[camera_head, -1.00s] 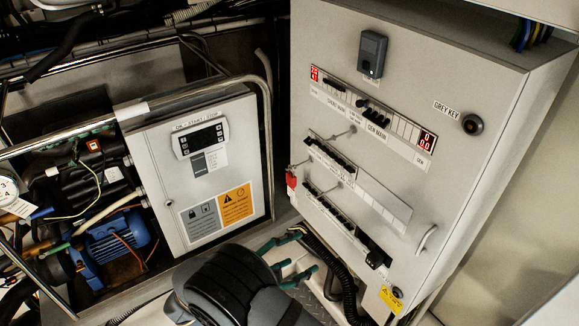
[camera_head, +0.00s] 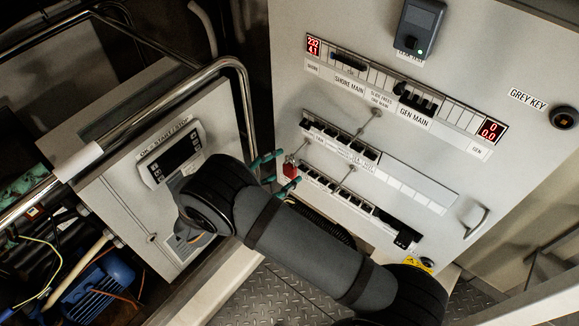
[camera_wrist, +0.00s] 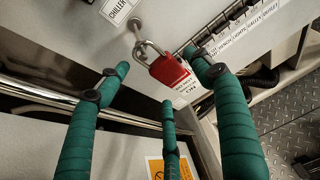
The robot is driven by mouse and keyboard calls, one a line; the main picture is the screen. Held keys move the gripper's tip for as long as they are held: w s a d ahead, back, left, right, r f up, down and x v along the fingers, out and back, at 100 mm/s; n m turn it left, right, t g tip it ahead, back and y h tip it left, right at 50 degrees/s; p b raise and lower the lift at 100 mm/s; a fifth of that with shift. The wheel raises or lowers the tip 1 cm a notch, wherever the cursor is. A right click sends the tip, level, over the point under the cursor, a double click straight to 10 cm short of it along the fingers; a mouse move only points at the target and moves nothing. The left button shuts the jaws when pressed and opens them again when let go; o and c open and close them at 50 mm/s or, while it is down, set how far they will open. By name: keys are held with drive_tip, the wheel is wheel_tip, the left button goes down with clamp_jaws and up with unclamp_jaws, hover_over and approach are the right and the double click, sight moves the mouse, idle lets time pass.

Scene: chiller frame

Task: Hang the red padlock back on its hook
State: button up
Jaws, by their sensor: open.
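The red padlock (camera_head: 290,170) is at the left edge of the grey control panel, beside the lower breaker rows. In the wrist view the padlock (camera_wrist: 168,70) has a silver shackle, which meets a metal peg (camera_wrist: 138,32) on the panel. I cannot tell whether the shackle is looped over that peg. A white tag lies below the padlock's body. My gripper (camera_head: 278,173) has teal fingers, spread open. In the wrist view the open gripper (camera_wrist: 157,84) has fingertips to the left of, right of and below the padlock, with no clear grip on it.
A grey box with a small display (camera_head: 174,155) stands left of my arm, with a bent metal pipe rail (camera_head: 243,90) beside it. The control panel (camera_head: 350,20) fills the right. A blue motor (camera_head: 98,284) is at lower left. Chequer-plate floor (camera_head: 275,300) lies below.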

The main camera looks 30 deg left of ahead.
sight(285, 169)
drive_tip(key=x, duration=0.2)
drive_tip(key=shift+w+d+f+p, duration=0.1)
drive_tip(key=shift+w+d+p, duration=0.2)
drive_tip(key=shift+w+p, duration=0.05)
drive_tip(key=shift+w+a+f, duration=0.1)
drive_tip(key=shift+w+f, duration=0.2)
drive_tip(key=shift+w, duration=0.1)
drive_tip(key=shift+c, duration=1.2)
drive_tip(key=shift+s, duration=0.1)
drive_tip(key=c, duration=1.1)
drive_tip(key=shift+c, duration=0.4)
drive_tip(key=shift+a+r, duration=0.1)
drive_tip(key=shift+r, duration=0.05)
drive_tip(key=shift+r+b, duration=0.3)
drive_tip(key=shift+r, duration=0.1)
drive_tip(key=s+b, duration=0.1)
drive_tip(key=s, duration=0.5)
drive_tip(key=s+a+b, duration=0.1)
drive_tip(key=s+b, duration=0.1)
drive_tip(key=s, duration=0.4)
drive_tip(key=s+b, duration=0.2)
drive_tip(key=s, duration=0.4)
drive_tip(key=shift+a+r, duration=0.25)
drive_tip(key=shift+a, duration=0.1)
